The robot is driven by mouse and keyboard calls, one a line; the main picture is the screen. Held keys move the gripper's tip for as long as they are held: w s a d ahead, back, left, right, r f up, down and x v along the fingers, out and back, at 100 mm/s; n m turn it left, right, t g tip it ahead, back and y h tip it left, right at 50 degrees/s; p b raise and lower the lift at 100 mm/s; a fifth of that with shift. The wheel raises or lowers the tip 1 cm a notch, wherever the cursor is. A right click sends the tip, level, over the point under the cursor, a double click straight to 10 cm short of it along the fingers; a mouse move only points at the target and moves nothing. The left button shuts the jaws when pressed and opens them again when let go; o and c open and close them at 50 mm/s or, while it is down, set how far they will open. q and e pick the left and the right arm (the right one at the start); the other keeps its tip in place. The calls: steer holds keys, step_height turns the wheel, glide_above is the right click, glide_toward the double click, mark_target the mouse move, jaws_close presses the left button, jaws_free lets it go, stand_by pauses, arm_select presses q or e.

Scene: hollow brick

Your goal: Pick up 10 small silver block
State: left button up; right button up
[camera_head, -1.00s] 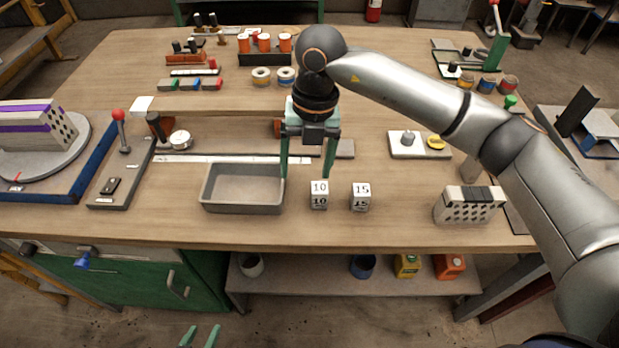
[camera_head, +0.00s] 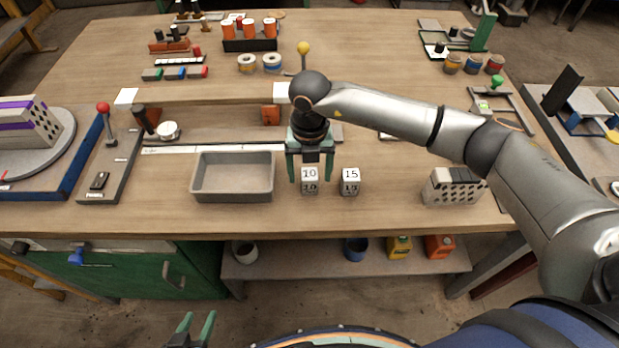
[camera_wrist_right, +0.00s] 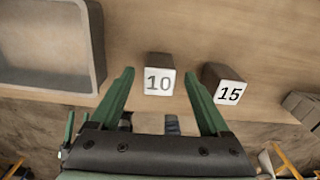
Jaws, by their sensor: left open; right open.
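The small silver block marked 10 (camera_head: 310,181) stands on the wooden table, right of the grey tray. It also shows in the right wrist view (camera_wrist_right: 159,75), between and beyond the green fingers. My right gripper (camera_head: 310,172) is open, with its fingers on either side of the 10 block in the head view; I cannot tell how far down they reach. In the right wrist view (camera_wrist_right: 160,85) the fingers do not touch it. A similar block marked 15 (camera_head: 350,182) stands just to the right. My left gripper (camera_head: 196,328) is open and empty, low in front of the table.
A grey metal tray (camera_head: 232,197) lies close left of the 10 block. A block with holes (camera_head: 455,188) stands further right. A long white strip (camera_head: 214,149) lies behind the tray. The table between the 15 block and the holed block is clear.

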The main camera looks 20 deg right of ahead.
steer(key=shift+f, duration=0.6)
jaws_close()
steer(key=shift+r, duration=0.1)
stand_by(0.3)
